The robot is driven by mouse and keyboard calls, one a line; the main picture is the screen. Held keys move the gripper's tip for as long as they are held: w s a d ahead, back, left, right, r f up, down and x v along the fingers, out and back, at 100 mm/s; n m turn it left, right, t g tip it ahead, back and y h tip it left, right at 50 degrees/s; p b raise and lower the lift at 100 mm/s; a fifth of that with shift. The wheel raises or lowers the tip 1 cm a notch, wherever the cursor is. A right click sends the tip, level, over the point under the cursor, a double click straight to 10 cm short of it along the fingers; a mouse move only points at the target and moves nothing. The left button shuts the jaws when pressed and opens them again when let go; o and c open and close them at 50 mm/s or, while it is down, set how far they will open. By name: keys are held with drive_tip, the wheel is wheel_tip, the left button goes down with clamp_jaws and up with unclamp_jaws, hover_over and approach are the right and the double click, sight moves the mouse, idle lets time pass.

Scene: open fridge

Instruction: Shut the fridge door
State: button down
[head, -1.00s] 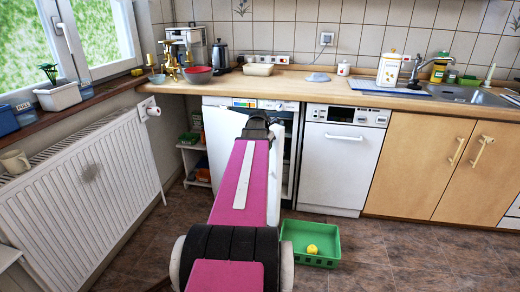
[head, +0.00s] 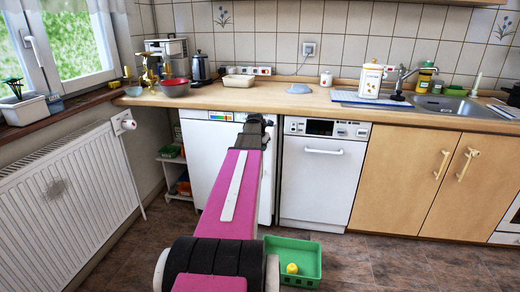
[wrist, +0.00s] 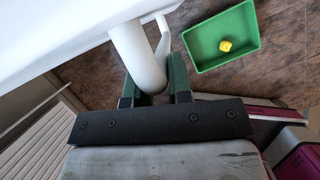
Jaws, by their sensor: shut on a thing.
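The white fridge door (head: 205,150) stands under the counter, left of the dishwasher. It looks flush with the fridge front or nearly so; my arm covers part of it, so I cannot tell if a small gap is left. In the wrist view the door (wrist: 50,30) shows as a white panel at the upper left. Its rounded white handle (wrist: 138,55) lies between the two green fingers of my gripper (wrist: 154,88), which is shut on it. In the head view my gripper (head: 257,125) is at the door's upper right.
The white dishwasher (head: 323,180) stands right of the fridge. A green crate (head: 308,262) with a yellow object (head: 292,268) is on the floor in front. A radiator (head: 65,205) is on the left wall, and a small shelf (head: 175,180) stands left of the fridge.

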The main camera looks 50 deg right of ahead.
drive_tip(key=shift+s+d, duration=0.25)
drive_tip(key=shift+s, duration=0.25)
drive_tip(key=c, duration=1.1)
unclamp_jaws()
drive_tip(key=shift+s, duration=0.1)
drive_tip(key=shift+o, duration=0.2)
drive_tip(key=shift+w, duration=0.25)
drive_tip(key=v, duration=1)
drive_tip(key=shift+r, duration=0.4)
drive_tip(key=shift+a, duration=0.1)
